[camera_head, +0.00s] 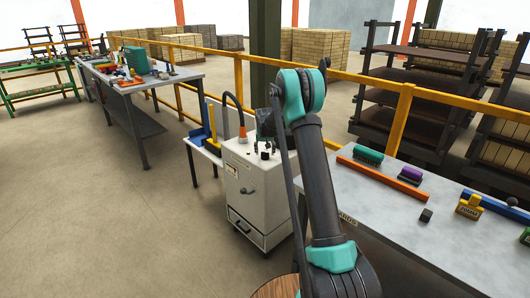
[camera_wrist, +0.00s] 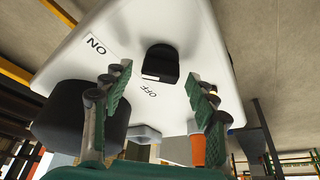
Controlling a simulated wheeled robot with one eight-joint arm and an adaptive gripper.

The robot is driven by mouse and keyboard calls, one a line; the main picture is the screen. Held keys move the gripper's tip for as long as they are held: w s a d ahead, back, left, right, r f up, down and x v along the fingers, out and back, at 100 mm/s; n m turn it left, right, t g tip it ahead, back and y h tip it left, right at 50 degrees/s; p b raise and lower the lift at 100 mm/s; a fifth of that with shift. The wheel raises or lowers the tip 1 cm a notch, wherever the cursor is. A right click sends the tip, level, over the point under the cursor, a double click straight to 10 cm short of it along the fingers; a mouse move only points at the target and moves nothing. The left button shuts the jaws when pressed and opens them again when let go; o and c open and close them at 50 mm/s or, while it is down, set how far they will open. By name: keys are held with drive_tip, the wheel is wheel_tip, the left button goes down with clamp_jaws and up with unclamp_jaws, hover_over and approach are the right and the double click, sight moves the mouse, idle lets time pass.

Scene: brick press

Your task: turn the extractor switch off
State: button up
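The extractor (camera_head: 250,185) is a white cabinet in the middle of the head view. Its pale top panel (camera_wrist: 215,75) fills much of the wrist view, with an ON label (camera_wrist: 97,46) and an OFF label (camera_wrist: 149,93). The black switch knob (camera_wrist: 160,61) stands on this panel between the labels. A white mark on its edge faces the OFF label. My gripper (camera_wrist: 160,82) is open, its green-padded fingers apart on either side of the knob and OFF label, with no clear contact. In the head view my arm and dark gripper parts hide much of the extractor's top.
A black block (camera_wrist: 78,122) and an orange hose cuff (camera_wrist: 198,150) sit close to my fingers. The cuff also shows in the head view (camera_head: 242,135). A workbench (camera_head: 385,215) with brushes stands at right, a yellow railing (camera_head: 404,110) behind. The floor at left is clear.

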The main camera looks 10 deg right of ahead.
drive_tip(key=c, duration=1.1)
drive_tip(key=n+y, duration=0.1)
drive_tip(key=n, duration=0.3)
drive_tip(key=shift+d+y, duration=0.15)
drive_tip(key=shift+y, duration=0.25)
drive_tip(key=n, duration=0.2)
drive_tip(key=n+y, duration=0.1)
drive_tip(key=n, duration=0.2)
drive_tip(key=shift+w+d+g+y, duration=0.1)
drive_tip(key=shift+g+y, duration=0.2)
drive_tip(key=n+g+y, duration=0.1)
drive_tip(key=n, duration=0.3)
drive_tip(key=shift+w+n, duration=0.1)
drive_tip(key=shift+n, duration=0.2)
drive_tip(key=shift+w+d+n+g+y, duration=0.15)
drive_tip(key=shift+n+g, duration=0.35)
drive_tip(key=shift+n, duration=0.6)
drive_tip(key=shift+s+a+n+g+y, duration=0.1)
drive_tip(key=shift+n+g+y, duration=0.3)
drive_tip(key=shift+n, duration=0.7)
